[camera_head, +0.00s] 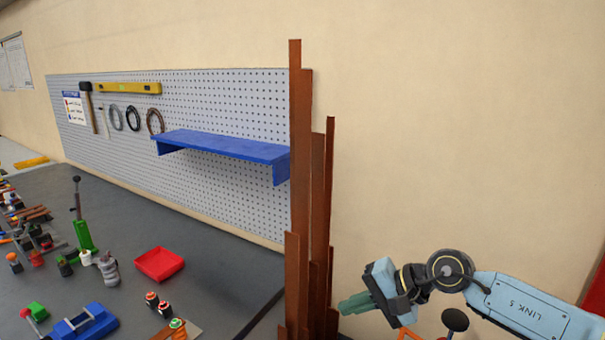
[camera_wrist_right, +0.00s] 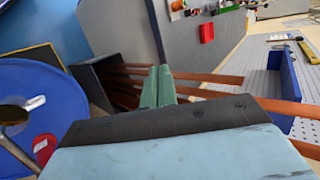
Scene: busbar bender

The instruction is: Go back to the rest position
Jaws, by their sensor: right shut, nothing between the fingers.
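My right gripper (camera_head: 354,304) is at the lower right in the head view, its green fingers pointing left toward the brown bars. The same green fingers (camera_wrist_right: 158,88) lie side by side in the right wrist view, shut with nothing between them. Tall brown metal bars (camera_head: 301,180) stand upright in a bundle just left of the gripper. In the right wrist view the bars (camera_wrist_right: 205,76) run out of a dark box (camera_wrist_right: 97,80). Whether the fingers touch the bars is unclear. My left gripper is not in view.
A grey workbench (camera_head: 215,265) carries a red tray (camera_head: 159,263), a green jack (camera_head: 85,237), a blue vise (camera_head: 86,322) and small tools. A pegboard with a blue shelf (camera_head: 222,148) stands behind. A blue drum (camera_wrist_right: 40,108) shows in the wrist view. The wall area right of the bars is clear.

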